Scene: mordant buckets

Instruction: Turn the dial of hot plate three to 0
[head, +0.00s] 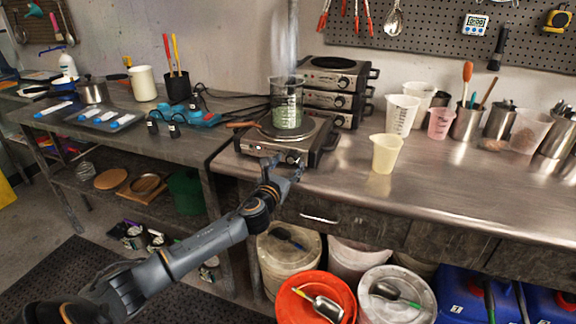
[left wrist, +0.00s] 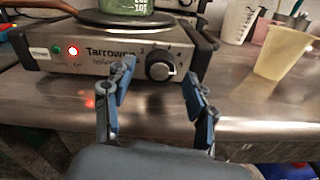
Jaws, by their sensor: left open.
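A hot plate (head: 290,140) stands at the front of the metal counter, and it fills the top left of the left wrist view (left wrist: 110,62). Its black dial (left wrist: 160,66) is on the front panel, with small marks around it; the setting is too small to read surely. A red light (left wrist: 72,51) glows beside a green one. I see no number telling which hot plate is three. My left gripper (head: 284,168) is open and empty in front of the panel. In the left wrist view its fingers (left wrist: 159,80) stand either side of the dial, apparently short of it.
A glass beaker (head: 287,103) of green liquid stands on the hot plate. Stacked hot plates (head: 333,92) stand behind it. A cream plastic cup (head: 386,153) is to the right. Buckets (head: 318,296) stand under the counter. The counter's front right is clear.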

